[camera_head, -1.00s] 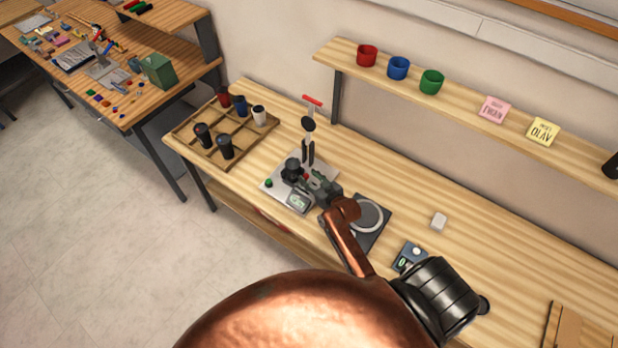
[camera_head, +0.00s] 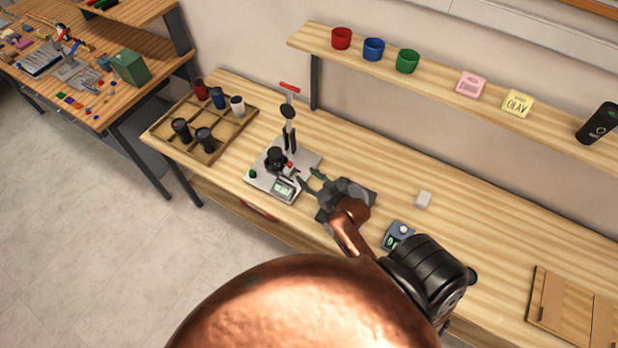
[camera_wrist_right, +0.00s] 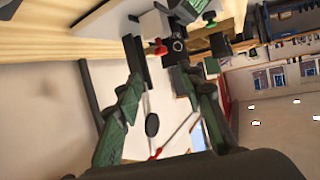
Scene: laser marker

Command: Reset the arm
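My right gripper (camera_head: 311,180) reaches over the workbench with its fingers spread apart and nothing between them. Its fingertips are just right of the laser marker (camera_head: 283,172), which has a grey base plate, a small display, a dark column and a red handle on top. I cannot tell from the head view whether they touch it. In the right wrist view, the two green-padded fingers (camera_wrist_right: 160,105) stand wide apart, with the marker's black and red parts beyond them. My left gripper is not in view.
A wooden tray (camera_head: 222,139) with several dark, red, blue and white cups stands left of the marker. A shelf (camera_head: 440,78) with cups and notes runs behind.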

